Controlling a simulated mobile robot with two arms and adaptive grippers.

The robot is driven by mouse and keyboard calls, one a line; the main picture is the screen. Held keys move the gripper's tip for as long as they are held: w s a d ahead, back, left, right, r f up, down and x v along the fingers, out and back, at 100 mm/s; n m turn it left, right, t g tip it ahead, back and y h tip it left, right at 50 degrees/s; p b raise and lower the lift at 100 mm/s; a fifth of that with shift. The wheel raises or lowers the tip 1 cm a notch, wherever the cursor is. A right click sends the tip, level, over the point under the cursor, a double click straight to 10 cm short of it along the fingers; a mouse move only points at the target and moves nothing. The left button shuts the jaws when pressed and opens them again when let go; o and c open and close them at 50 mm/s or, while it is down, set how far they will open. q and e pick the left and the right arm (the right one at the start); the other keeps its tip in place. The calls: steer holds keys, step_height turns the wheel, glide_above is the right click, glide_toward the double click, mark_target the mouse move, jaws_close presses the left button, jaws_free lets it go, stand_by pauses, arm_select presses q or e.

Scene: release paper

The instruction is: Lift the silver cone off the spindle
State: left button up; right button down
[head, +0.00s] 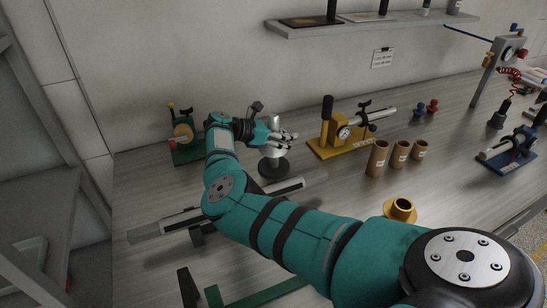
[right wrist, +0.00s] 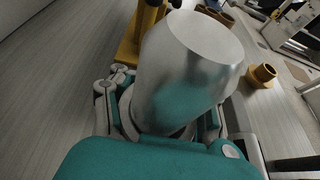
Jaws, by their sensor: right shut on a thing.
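The silver cone (head: 273,150) stands upright over a round black base (head: 273,168), which I take to be the spindle's foot; the spindle itself is hidden. My right gripper (head: 284,138) reaches in from the right of the picture and is shut around the cone's upper part. I cannot tell whether there is a gap between cone and base. In the right wrist view the cone (right wrist: 188,65) fills the middle, its flat end towards the upper right, with the fingers of my right gripper (right wrist: 165,118) on both sides. My left gripper is not in view.
Several tan tubes (head: 377,158) and a yellow flanged ring (head: 400,209) are further right. A green-based device (head: 184,142) stands to the left. A silver rail (head: 168,225) lies in front under my arm.

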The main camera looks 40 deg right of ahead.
steer(key=shift+w+a+r+p, duration=0.15)
steer(key=shift+r+p, duration=0.1)
steer(key=shift+r, duration=0.6)
steer(key=shift+w+r+p, duration=0.15)
steer(key=shift+r+p, duration=0.05)
steer(key=shift+r, duration=1.35)
steer(key=shift+r+p, duration=0.4)
steer(key=shift+r, duration=0.45)
steer(key=shift+s+r, duration=0.15)
steer(key=shift+r, duration=0.4)
step_height(320, 180, up, 7)
steer(key=s+p, duration=0.1)
steer(key=shift+d+r+p, duration=0.15)
steer(key=shift+d+p, duration=0.25)
steer(key=shift+d, duration=0.05)
